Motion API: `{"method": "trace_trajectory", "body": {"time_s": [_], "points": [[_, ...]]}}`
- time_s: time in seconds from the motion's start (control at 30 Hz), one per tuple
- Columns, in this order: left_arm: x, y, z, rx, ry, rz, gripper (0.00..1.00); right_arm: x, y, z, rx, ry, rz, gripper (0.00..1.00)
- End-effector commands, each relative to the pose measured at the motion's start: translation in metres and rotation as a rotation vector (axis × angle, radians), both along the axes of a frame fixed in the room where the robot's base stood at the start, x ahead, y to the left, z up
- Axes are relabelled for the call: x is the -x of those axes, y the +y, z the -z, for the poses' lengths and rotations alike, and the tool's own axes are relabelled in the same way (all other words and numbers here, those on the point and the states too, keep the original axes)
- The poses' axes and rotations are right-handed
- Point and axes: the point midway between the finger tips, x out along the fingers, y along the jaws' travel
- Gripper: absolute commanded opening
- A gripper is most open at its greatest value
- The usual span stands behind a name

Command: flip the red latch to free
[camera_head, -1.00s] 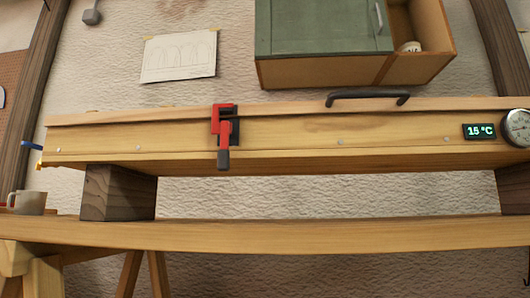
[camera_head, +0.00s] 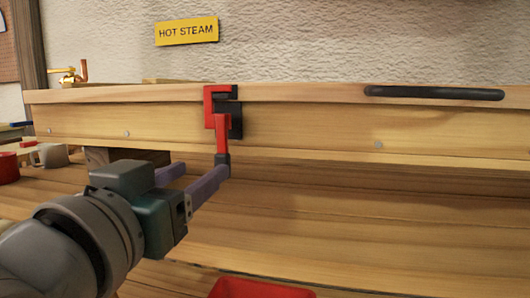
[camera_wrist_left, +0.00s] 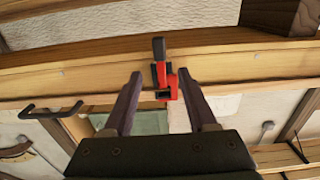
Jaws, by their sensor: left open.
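The red latch (camera_head: 221,132) is on the front of the long wooden box (camera_head: 300,130). Its red hook is at the lid edge, and its lever hangs down to a dark grip (camera_head: 222,159). My left gripper (camera_head: 206,167) is open in front of the box, with its fingertips near the dark grip. In the left wrist view the latch (camera_wrist_left: 162,82) appears between the two spread fingers (camera_wrist_left: 158,78). Whether either finger touches it, I cannot tell. My right gripper is in neither view.
A black handle (camera_head: 434,93) is on the lid to the right of the latch. A brass valve (camera_head: 70,75) stands at the box's left end. A yellow HOT STEAM sign (camera_head: 187,31) is on the wall. A red tray (camera_head: 260,288) is at the bottom.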

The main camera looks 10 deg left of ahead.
Motion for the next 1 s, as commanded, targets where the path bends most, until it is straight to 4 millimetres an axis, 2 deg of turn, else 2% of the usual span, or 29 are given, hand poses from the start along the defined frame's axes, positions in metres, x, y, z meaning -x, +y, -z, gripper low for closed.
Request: {"method": "trace_trajectory", "body": {"time_s": [0.2,0.4,0.57,0.83,1.0], "points": [[-0.040,-0.001,0.002,-0.001,-0.002,0.000,0.57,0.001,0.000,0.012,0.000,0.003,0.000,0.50],[-0.065,-0.002,0.002,-0.002,0.001,0.000,0.57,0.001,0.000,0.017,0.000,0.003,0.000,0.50],[-0.073,-0.002,0.001,-0.001,0.002,0.000,0.57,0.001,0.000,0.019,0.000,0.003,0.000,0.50],[-0.074,-0.002,0.001,0.000,0.003,0.000,0.57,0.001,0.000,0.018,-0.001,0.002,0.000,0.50],[-0.074,-0.002,0.001,0.000,0.003,0.000,0.38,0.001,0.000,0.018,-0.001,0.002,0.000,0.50]]}}
